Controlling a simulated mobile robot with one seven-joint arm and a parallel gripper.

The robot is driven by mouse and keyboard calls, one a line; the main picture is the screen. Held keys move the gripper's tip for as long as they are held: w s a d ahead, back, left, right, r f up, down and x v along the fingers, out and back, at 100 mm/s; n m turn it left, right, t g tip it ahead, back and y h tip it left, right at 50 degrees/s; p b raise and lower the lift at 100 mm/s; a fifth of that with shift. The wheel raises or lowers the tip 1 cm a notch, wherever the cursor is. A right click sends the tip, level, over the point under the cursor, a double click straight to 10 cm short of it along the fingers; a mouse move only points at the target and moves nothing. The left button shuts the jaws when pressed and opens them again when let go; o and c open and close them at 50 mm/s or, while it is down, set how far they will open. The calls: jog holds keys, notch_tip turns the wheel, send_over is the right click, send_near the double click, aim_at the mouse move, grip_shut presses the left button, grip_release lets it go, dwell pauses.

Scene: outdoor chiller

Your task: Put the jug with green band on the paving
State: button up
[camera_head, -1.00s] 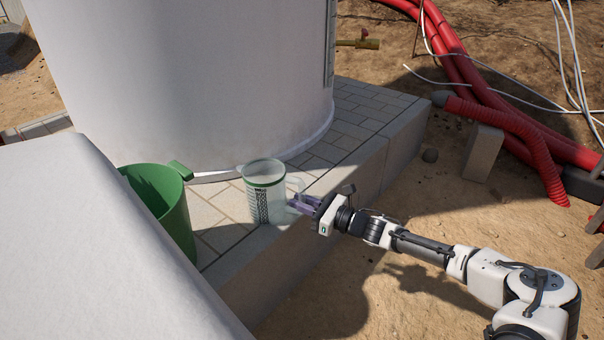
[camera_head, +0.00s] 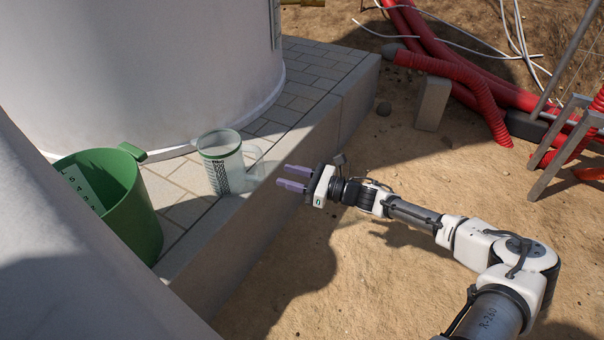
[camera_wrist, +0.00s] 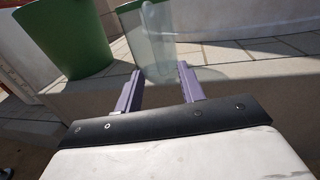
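The clear jug with a green band (camera_head: 222,165) stands upright on the grey paving (camera_head: 178,212), near its front edge, with its handle to the right. It also shows in the wrist view (camera_wrist: 152,42), beyond the fingers. My gripper (camera_head: 291,178) is to the right of the jug, apart from its handle, out past the paving's edge. Its two purple fingers are spread and nothing is between them. In the wrist view the fingers (camera_wrist: 158,88) stand apart with the jug ahead of them.
A green bucket (camera_head: 140,215) with a marked white inner strip stands left of the jug. A large white tank (camera_head: 150,70) rises behind. Red hoses (camera_head: 440,50), a grey block (camera_head: 432,104) and a metal frame (camera_head: 560,150) are at right. Bare sand lies below the paving.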

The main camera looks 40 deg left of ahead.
jog(key=shift+v, duration=1.7)
jog(key=shift+d, duration=0.1)
